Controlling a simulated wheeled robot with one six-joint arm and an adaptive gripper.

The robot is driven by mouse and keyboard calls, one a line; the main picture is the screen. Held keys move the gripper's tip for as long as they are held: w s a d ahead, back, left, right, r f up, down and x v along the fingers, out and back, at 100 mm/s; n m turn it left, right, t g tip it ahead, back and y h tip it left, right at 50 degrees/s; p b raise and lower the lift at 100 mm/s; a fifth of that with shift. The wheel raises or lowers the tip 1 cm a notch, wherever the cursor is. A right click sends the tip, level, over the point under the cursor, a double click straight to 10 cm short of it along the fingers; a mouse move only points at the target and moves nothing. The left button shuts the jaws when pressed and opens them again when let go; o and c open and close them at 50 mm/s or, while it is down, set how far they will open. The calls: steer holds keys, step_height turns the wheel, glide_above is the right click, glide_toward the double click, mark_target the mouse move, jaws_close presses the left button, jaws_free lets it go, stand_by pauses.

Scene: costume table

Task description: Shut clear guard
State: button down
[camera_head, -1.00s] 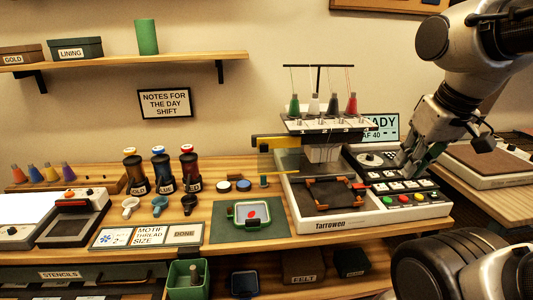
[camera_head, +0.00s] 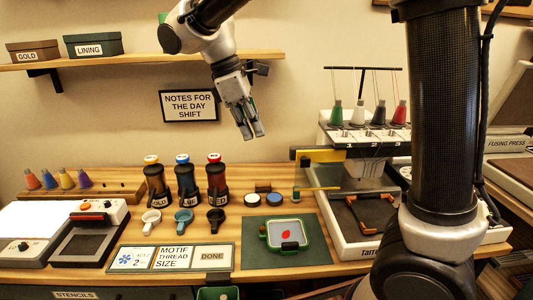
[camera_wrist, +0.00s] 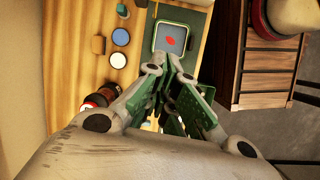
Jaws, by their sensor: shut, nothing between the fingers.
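The clear guard (camera_head: 325,173) appears as a see-through panel below a yellow and black bar (camera_head: 318,156), with a yellow lower edge. It sticks out left of the white embroidery machine (camera_head: 338,236), apart from the needle area; its exact angle is hard to tell. My gripper (camera_head: 252,134) is shut and empty, pointing down in the air above and left of the guard, near the wall sign. In the wrist view my gripper (camera_wrist: 166,78) shows its fingers together above the table. The guard cannot be made out there.
A green hoop (camera_head: 286,235) with a red motif lies on a dark mat (camera_head: 258,258). My own arm column covers the machine's right part. A shelf (camera_head: 150,62) crosses the upper left.

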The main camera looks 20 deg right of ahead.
steer(key=s+d+f+n, duration=0.1)
steer(key=s+d+f, duration=0.1)
steer(key=d+f, duration=0.6)
steer(key=shift+d+f, duration=0.15)
stand_by(0.4)
steer(key=shift+d, duration=0.1)
glide_toward(321, 173)
steer(key=s+f, duration=0.2)
steer(key=shift+s+d+f, duration=0.25)
steer(key=shift+f, duration=0.1)
